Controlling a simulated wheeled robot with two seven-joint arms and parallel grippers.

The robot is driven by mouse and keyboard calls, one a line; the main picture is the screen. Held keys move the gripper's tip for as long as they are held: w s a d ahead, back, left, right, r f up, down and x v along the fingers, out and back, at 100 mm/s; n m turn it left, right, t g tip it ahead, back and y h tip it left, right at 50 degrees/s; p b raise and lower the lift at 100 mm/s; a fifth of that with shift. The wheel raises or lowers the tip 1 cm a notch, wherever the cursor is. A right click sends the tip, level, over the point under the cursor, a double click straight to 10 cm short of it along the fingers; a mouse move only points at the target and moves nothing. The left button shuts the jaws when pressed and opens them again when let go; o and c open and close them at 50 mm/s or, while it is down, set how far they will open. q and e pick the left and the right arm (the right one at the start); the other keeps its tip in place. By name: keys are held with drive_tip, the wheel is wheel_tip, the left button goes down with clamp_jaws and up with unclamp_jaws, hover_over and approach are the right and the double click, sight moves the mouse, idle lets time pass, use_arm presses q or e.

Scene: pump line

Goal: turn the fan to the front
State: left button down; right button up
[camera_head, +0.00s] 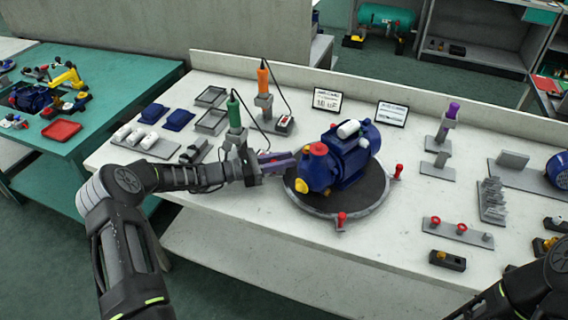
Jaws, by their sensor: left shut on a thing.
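A blue pump (338,158) with a red cap, a yellow fitting and a white box on top lies on a round dark turntable (357,204). Its yellow fitting faces the near left and its motor end points to the back right; the fan itself cannot be made out. Red handles stand on the turntable rim at the front (341,219) and at the right (397,172). My left gripper (279,162) is at the turntable's left edge, shut on what appears to be a rim handle, mostly hidden by the fingers. My right gripper is out of view; only its arm shows bottom right.
A green-handled tool (234,112) and an orange-handled tool (263,78) stand behind my left gripper. Grey trays (212,96) lie back left. A plate with red knobs (457,232) and a purple-handled tool (447,120) stand right. The table's front is clear.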

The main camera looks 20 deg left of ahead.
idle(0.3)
use_arm(q)
drive_tip(key=c, duration=1.3)
unclamp_jaws()
drive_tip(key=b+v, duration=0.1)
drive_tip(key=v, duration=0.6)
drive_tip(key=shift+f, duration=0.1)
drive_tip(key=shift+s+a, duration=0.25)
drive_tip(key=shift+c, duration=0.3)
